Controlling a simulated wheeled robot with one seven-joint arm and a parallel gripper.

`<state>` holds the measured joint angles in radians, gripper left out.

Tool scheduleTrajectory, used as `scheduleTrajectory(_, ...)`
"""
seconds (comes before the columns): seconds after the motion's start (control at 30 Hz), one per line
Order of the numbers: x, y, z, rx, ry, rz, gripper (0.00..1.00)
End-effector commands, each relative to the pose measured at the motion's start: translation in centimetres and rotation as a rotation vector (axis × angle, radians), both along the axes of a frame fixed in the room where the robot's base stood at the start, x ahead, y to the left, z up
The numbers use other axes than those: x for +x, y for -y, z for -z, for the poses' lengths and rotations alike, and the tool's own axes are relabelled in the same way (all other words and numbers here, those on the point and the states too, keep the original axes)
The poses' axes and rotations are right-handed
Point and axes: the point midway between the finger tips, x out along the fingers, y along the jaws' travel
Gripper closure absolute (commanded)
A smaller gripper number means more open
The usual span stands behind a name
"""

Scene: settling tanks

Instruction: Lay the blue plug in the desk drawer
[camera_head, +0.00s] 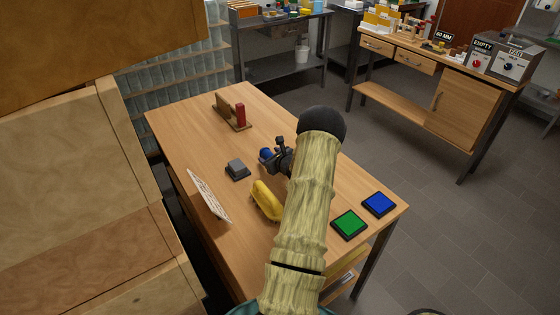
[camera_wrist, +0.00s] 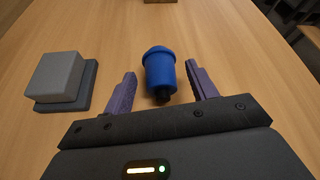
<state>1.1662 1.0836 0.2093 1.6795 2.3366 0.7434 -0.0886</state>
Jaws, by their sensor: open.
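The blue plug (camera_wrist: 159,70) stands or lies on the wooden desk (camera_head: 180,116), between the two open fingers of my gripper (camera_wrist: 161,88) in the wrist view. Gaps show on both sides of it, so the fingers are apart from it. In the head view the blue plug (camera_head: 266,154) shows just left of my gripper (camera_head: 268,160), near the middle of the desk. The drawer under the desk's near right end (camera_head: 345,278) is partly hidden by my arm; a yellowish open part shows there.
A grey block (camera_head: 237,168) sits left of the plug. A yellow banana-like object (camera_head: 266,200), a white rack (camera_head: 208,196), a wooden stand with a red piece (camera_head: 234,112), and green (camera_head: 349,224) and blue (camera_head: 379,203) pads are also on the desk. The far left desk area is clear.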

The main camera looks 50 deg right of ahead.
Motion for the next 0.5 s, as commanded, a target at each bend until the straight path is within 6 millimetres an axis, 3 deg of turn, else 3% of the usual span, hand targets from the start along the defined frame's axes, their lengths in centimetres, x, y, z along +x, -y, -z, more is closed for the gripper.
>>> scheduleTrajectory(0.5, -7.7, -3.1, -3.6, -0.001, -0.001, 0.002, 0.43)
